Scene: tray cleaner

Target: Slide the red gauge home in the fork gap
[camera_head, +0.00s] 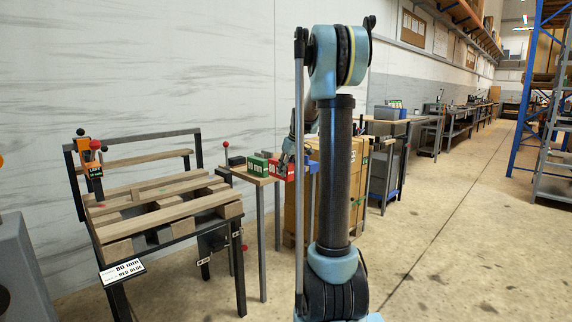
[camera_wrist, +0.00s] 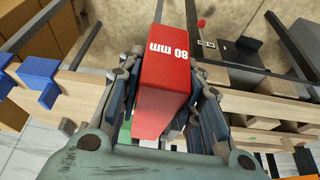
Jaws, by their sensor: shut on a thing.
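The red gauge (camera_wrist: 165,85) is a red block marked "80 mm" in the wrist view. My gripper (camera_wrist: 163,62) is shut on it, with a finger on each side. In the head view the red gauge (camera_head: 275,168) shows in part beside my gripper (camera_head: 285,165), at the small side table. The wooden pallet (camera_head: 160,217) lies on a dark stand to the left, with gaps between its boards and blocks. My gripper is apart from it, to its right. The pallet's slats also show at the right of the wrist view (camera_wrist: 265,108). Which gap is the fork gap is unclear.
A green block (camera_head: 257,164) stands on the side table (camera_head: 258,179), and a blue piece (camera_head: 313,165) is at its right. A sign (camera_head: 122,271) reading "80 mm" hangs on the stand's front. A red-knobbed post (camera_head: 226,147) rises between the stand and side table.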

